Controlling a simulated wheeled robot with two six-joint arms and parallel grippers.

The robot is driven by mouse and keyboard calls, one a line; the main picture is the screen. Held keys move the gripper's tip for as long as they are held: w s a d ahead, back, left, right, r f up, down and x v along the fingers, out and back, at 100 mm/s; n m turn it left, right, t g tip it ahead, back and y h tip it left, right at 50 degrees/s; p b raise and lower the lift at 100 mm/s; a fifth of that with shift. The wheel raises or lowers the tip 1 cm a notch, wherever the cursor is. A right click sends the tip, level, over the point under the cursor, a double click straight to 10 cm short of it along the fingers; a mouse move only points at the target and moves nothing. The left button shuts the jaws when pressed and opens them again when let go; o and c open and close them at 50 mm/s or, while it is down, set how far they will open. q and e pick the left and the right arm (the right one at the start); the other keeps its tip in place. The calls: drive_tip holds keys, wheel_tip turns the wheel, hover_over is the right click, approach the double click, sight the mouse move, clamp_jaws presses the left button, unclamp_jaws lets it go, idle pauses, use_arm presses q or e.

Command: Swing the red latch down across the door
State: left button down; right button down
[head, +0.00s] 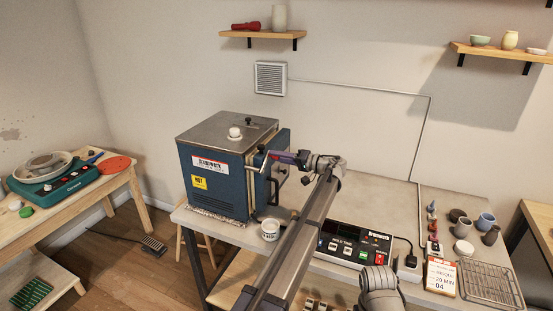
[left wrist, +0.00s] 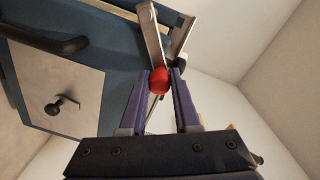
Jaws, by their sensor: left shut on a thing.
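A blue kiln (head: 215,185) with a grey top stands on the table's left part. Its door is on the right side, partly hidden by my left arm; a dark curved handle (head: 275,190) shows there. My left gripper (head: 271,156) is at the door's upper edge. In the left wrist view its two purple fingers (left wrist: 160,78) are shut on the latch's red knob (left wrist: 160,80). A pale metal bar (left wrist: 150,38) runs from the knob towards the kiln's edge. The door's blue face (left wrist: 110,65) carries a grey plate (left wrist: 62,98) with a black knob. My right gripper is not visible.
A control box (head: 352,244) with buttons, a white cup (head: 270,229), a wire rack (head: 488,284) and several small pots stand on the grey table. A pottery wheel (head: 50,178) stands on a wooden table at left. The table behind the control box is clear.

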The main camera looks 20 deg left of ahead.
use_arm(q)
drive_tip(key=shift+w+f+m+b, duration=0.2)
drive_tip(key=shift+f+m+b, duration=0.4)
drive_tip(key=shift+m, duration=0.5)
drive_tip(key=shift+w+f+m+b, duration=0.25)
drive_tip(key=shift+f+m+b, duration=0.4)
drive_tip(key=shift+m, duration=0.45)
drive_tip(key=shift+w+f+m+b, duration=0.2)
drive_tip(key=shift+f+m+b, duration=0.25)
drive_tip(key=shift+f+m, duration=0.5)
drive_tip(key=shift+r+m, duration=0.15)
drive_tip(key=shift+m, duration=0.2)
drive_tip(key=c, duration=0.7)
unclamp_jaws()
drive_tip(key=shift+o, duration=0.3)
drive_tip(key=shift+d, duration=0.15)
drive_tip(key=d, duration=0.7)
drive_tip(key=shift+s+d+r, duration=0.15)
drive_tip(key=shift+d, duration=0.1)
